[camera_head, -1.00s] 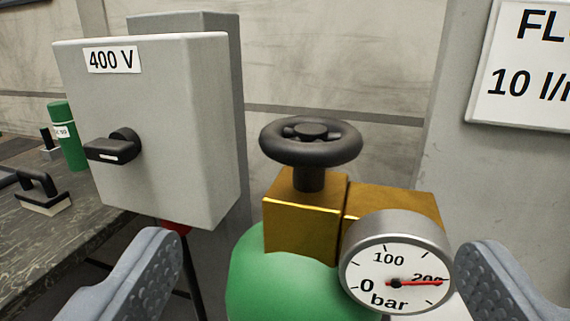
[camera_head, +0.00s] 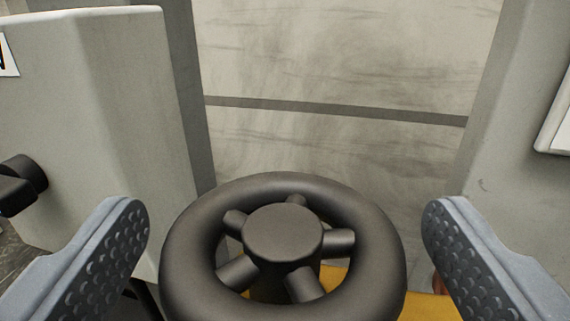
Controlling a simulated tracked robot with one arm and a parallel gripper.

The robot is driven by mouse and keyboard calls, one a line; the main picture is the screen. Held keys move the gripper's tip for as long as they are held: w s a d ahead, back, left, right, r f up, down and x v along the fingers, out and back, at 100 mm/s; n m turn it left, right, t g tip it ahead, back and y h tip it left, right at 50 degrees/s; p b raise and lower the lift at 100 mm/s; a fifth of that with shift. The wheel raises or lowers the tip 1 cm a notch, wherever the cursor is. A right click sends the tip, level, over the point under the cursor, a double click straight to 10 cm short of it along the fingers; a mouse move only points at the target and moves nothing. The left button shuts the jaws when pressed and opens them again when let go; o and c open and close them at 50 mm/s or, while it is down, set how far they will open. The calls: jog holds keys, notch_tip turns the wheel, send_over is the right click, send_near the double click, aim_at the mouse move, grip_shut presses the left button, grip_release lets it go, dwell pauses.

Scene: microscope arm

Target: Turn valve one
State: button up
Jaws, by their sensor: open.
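The valve's black round handwheel (camera_head: 283,191) fills the lower middle of the view, with its hub and spokes facing up. My gripper (camera_head: 285,215) is open, with one grey studded finger on each side of the wheel. Both fingers look apart from the rim, with a gap on each side. The pressure gauge and green cylinder are out of view. No valve number is visible.
A grey box (camera_head: 90,110) with a black rotary switch (camera_head: 20,184) stands close on the left, behind my left finger. A grey panel (camera_head: 520,170) with a sign edge stands on the right. A bare wall (camera_head: 330,60) is behind the wheel.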

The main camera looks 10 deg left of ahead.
jog(key=shift+x, duration=0.9)
jog(key=c, duration=1)
